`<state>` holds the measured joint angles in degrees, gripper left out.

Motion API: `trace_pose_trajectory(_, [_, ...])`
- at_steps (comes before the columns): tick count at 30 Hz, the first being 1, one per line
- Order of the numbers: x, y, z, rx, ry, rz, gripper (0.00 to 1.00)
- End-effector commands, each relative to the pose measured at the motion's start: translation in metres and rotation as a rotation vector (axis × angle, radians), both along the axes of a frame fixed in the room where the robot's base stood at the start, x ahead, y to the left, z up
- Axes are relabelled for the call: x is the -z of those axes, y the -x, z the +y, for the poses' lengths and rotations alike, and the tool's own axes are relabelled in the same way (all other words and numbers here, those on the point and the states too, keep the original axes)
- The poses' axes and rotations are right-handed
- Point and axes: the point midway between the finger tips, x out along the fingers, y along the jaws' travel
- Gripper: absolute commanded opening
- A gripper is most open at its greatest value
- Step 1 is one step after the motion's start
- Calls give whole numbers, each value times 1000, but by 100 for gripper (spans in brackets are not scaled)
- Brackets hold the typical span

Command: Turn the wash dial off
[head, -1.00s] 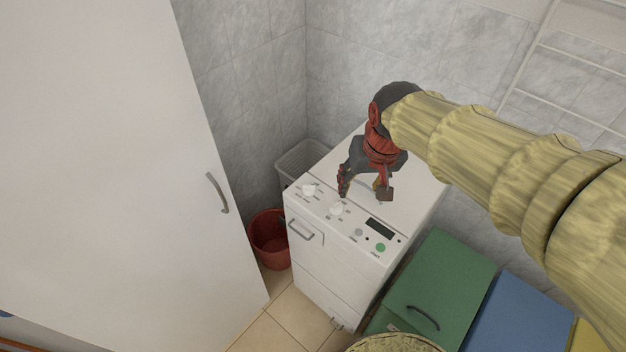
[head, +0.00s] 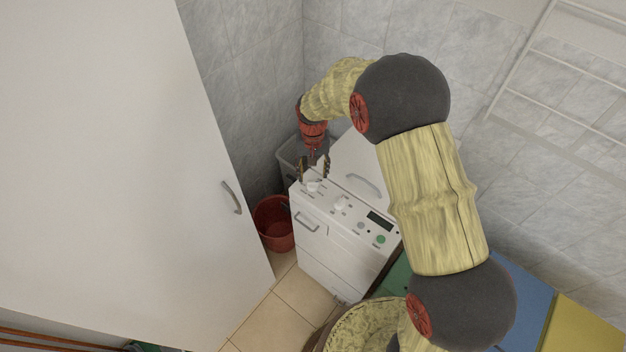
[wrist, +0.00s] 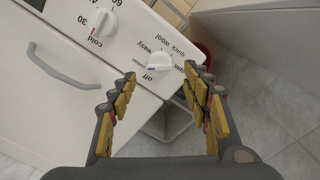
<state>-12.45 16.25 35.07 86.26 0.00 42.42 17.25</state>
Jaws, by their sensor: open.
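The white washing machine (head: 322,238) stands in the corner with its control panel on top. The wash dial (head: 313,187) is the left knob there. In the wrist view the wash dial (wrist: 158,56) is a white round knob with "off", "easy", "wool" and "quick" around it and a blue mark near its "off" side. I cannot tell its exact setting. My gripper (head: 313,173) is open above the dial. In the wrist view my gripper (wrist: 161,73) has its fingers to either side of the dial; contact cannot be told.
A temperature dial (wrist: 103,21) with "cold" and "30" sits beside the wash dial. A display (head: 379,220) and green button (head: 380,240) lie further right. A grey handle (head: 306,224) is on the front. A red bucket (head: 274,222) and a white cabinet (head: 110,170) stand left.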

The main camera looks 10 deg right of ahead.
Motion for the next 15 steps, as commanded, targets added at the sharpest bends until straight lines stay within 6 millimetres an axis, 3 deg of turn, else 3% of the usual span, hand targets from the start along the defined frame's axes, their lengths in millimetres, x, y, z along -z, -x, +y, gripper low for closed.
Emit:
trace_pose_trajectory(6, [36,1,0,0,1,3,49])
trace_pose_trajectory(15, [58,0,0,0,0,0,49])
